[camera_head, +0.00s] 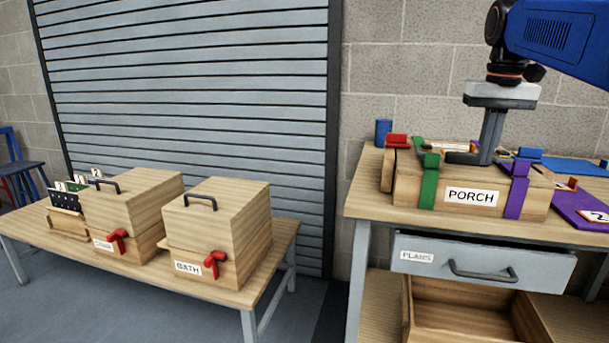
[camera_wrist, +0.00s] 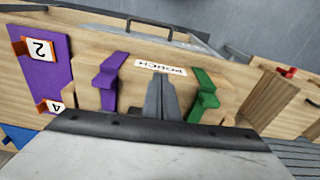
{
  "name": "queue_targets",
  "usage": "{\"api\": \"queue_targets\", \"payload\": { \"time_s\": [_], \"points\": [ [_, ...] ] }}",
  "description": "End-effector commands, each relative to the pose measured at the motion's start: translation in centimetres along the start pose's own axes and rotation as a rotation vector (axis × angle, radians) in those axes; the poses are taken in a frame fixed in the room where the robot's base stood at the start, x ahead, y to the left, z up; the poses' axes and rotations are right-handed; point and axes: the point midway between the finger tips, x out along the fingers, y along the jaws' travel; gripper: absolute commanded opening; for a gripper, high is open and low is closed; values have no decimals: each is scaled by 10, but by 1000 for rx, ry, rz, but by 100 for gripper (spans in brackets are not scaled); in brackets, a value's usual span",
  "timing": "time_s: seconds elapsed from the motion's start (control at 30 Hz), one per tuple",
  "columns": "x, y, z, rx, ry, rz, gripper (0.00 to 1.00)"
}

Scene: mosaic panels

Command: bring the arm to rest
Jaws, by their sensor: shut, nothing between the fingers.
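My blue arm (camera_head: 550,30) reaches in from the upper right. My gripper (camera_head: 470,157) points down over the box labelled PORCH (camera_head: 470,197) on the right bench. Its fingers are together and empty. In the wrist view the shut fingers (camera_wrist: 162,98) show in front of the PORCH label (camera_wrist: 160,68), between a purple strap (camera_wrist: 109,82) and a green strap (camera_wrist: 204,95). The fingertips look low, at or just above the box's top; I cannot tell whether they touch it.
A drawer (camera_head: 420,243) hangs below. Two wooden boxes with red latches, one labelled BATH (camera_head: 215,235), stand on the low left bench.

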Motion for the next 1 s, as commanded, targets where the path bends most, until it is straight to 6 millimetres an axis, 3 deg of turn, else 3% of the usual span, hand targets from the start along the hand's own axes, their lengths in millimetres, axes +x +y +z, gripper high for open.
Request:
{"api": "queue_targets", "payload": {
  "time_s": [0.03, 0.47, 0.8, 1.0],
  "points": [
    [7, -6, 16, -12, 14, -1, 0],
    [100, -38, 131, -98, 142, -16, 0],
    [198, -50, 226, -166, 243, -36, 0],
    [252, -52, 268, -196, 291, -49, 0]
  ]
}}
